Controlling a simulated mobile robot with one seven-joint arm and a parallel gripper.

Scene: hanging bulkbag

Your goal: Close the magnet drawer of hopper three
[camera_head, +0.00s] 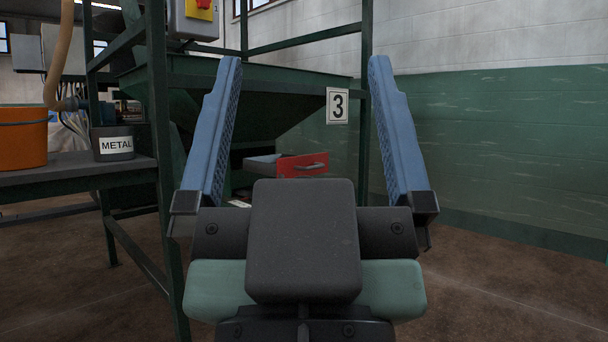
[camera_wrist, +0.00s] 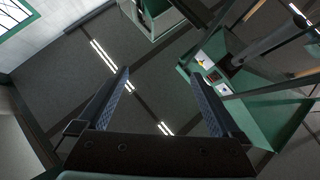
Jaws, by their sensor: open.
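The magnet drawer (camera_head: 303,165) has a red front with a handle and sticks out from under the green hopper (camera_head: 270,105). The lower part of the drawer is hidden behind my gripper. In the wrist view my gripper (camera_wrist: 165,85) points at the ceiling, and the drawer does not show.
A bench (camera_head: 75,178) at the left holds an orange bucket (camera_head: 22,138) and a dark bin marked METAL (camera_head: 113,144). A green frame post (camera_head: 160,150) stands close at the left. The floor (camera_head: 510,285) at the right is clear up to the green-and-white wall (camera_head: 490,150).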

